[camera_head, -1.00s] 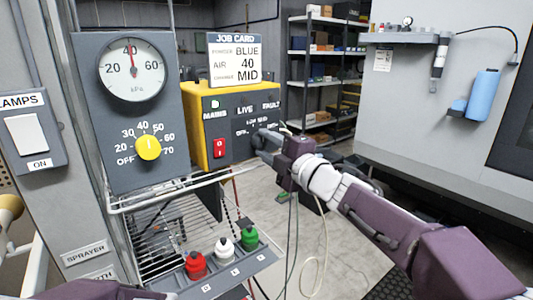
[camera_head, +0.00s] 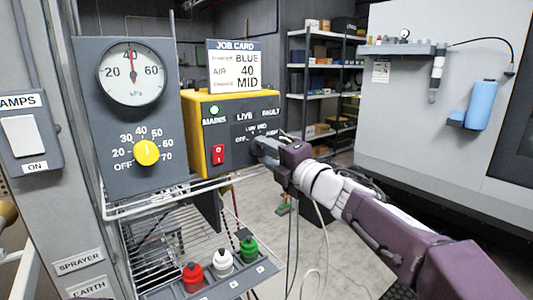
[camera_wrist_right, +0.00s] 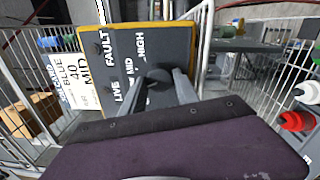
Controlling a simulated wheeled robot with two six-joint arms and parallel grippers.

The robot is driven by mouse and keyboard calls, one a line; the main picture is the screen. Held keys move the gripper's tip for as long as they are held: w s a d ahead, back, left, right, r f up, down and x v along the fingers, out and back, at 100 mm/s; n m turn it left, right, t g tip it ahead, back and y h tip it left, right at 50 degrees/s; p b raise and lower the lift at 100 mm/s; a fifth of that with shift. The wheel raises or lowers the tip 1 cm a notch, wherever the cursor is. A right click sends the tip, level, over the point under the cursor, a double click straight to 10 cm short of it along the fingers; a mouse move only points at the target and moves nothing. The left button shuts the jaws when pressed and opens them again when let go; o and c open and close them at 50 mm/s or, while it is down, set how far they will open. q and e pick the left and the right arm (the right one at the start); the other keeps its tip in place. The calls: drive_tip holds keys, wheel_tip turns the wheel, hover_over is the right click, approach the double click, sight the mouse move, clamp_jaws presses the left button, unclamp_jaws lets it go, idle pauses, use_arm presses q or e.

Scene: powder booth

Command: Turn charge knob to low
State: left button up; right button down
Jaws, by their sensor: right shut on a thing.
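The yellow and dark grey control unit (camera_head: 190,130) stands on a wire shelf. Its face carries a MAINS switch (camera_head: 218,154), LIVE and FAULT labels, and a charge dial with OFF, LOW, MID and HIGH marks. My right gripper (camera_head: 260,146) reaches in from the right and is shut on the charge knob. In the right wrist view the dark round knob (camera_wrist_right: 157,76) sits between the two fingers, near the MID and HIGH labels. The fingers hide part of the dial in the head view, and I cannot tell where the knob points. My left gripper is out of view.
A job card (camera_head: 234,66) on the unit reads BLUE, 40, MID. Left of it is a gauge panel with a yellow air knob (camera_head: 146,152). Red, white and green bottles (camera_head: 222,263) stand on a lower ledge. Cables hang below my right wrist.

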drive_tip(key=c, duration=0.9)
unclamp_jaws()
drive_tip(key=b+v, duration=0.1)
drive_tip(key=v, duration=0.8)
